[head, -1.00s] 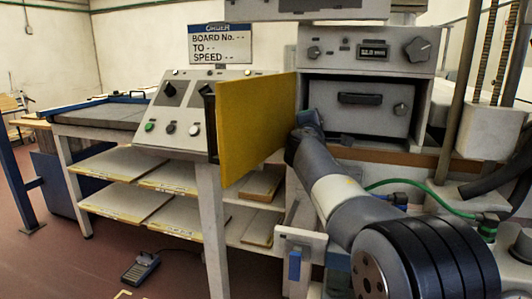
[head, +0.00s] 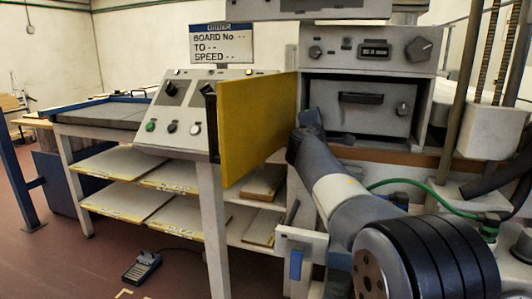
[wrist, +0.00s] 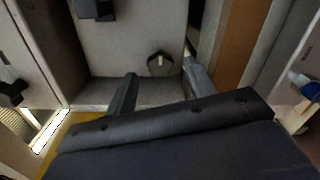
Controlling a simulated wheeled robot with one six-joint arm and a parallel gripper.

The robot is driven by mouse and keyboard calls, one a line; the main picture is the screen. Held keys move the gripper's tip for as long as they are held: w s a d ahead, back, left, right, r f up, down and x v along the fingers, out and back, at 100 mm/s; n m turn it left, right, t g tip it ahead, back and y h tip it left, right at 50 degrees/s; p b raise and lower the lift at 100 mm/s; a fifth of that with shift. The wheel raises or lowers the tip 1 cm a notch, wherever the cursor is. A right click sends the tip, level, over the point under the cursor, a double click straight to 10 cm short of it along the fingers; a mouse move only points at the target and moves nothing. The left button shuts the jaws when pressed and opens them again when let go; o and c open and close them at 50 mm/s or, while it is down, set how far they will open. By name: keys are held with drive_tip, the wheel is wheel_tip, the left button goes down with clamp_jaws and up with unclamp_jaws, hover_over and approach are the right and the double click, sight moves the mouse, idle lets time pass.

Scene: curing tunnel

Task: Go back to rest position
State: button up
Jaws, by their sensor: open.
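My gripper (wrist: 160,92) shows in the wrist view with its two dark fingers spread apart and nothing between them. It faces a grey panel (wrist: 120,45) that has a dark handle at the top and a round knob (wrist: 160,63) just beyond the fingertips. I cannot tell whether a finger touches the panel.
A sloped control box (head: 180,112) with buttons stands left of the yellow panel. An order sign (head: 222,44) is above it. Shelves with boards (head: 130,163) are below. A green hose (head: 410,184) and posts are close on the right. A foot pedal (head: 142,266) lies on the floor.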

drive_tip(key=v, duration=0.8)
drive_tip(key=x, duration=0.5)
drive_tip(key=p+x, duration=0.1)
drive_tip(key=x, duration=0.4)
drive_tip(key=shift+w+d+r+p, duration=0.1)
drive_tip(key=shift+w+r+p, duration=0.15)
drive_tip(key=shift+w+p, duration=0.05)
drive_tip(key=n+p, duration=1.8)
drive_tip(key=p, duration=0.1)
drive_tip(key=shift+s+f, duration=0.1)
